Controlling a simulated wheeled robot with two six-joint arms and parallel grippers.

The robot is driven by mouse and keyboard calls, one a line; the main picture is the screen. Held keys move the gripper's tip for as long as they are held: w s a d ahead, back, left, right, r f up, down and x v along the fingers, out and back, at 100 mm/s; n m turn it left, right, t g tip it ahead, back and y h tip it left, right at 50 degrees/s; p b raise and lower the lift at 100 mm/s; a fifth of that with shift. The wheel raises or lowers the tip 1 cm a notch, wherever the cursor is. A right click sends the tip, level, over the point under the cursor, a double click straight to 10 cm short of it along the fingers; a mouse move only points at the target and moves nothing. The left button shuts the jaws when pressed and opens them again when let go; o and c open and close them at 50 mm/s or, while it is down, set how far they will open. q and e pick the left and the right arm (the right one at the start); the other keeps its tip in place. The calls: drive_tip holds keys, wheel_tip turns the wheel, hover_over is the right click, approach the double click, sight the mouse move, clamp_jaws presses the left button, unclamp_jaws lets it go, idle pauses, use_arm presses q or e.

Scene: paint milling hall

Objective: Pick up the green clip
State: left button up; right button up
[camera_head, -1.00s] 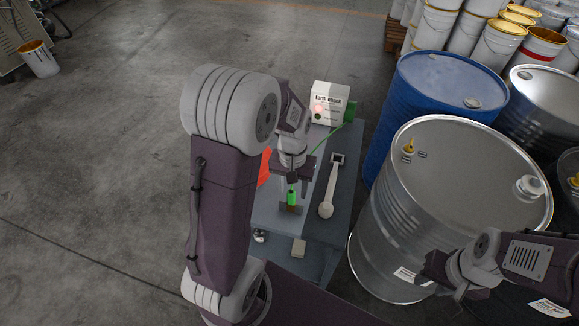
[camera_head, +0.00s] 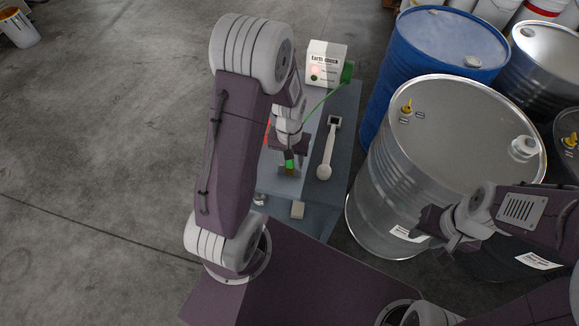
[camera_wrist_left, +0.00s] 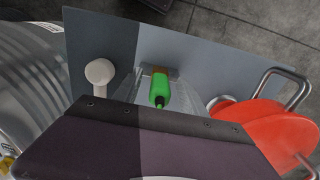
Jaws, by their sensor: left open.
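The green clip (camera_head: 289,162) stands on a small brown block (camera_head: 289,172) on the grey bench, its upper part partly hidden by my left gripper in the head view. My left gripper (camera_head: 288,166) is open and points down over the clip. In the left wrist view the green clip (camera_wrist_left: 159,86) lies between the two pale fingers, with a gap on either side. I cannot tell if a finger touches it. My right gripper (camera_head: 438,228) hangs in front of the bare metal drum, far from the clip; its jaw opening is unclear.
An "Earth check" box (camera_head: 326,62) with a lit red lamp stands at the bench's far end, a green cable beside it. A white-handled tool (camera_head: 327,150) lies right of the clip. Red object (camera_wrist_left: 265,130) is near the gripper. Metal drum (camera_head: 440,130) and blue drum (camera_head: 425,50) stand right of the bench.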

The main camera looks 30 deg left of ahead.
use_arm(q)
drive_tip(key=shift+w+f, duration=0.1)
drive_tip(key=shift+f, duration=0.3)
clamp_jaws()
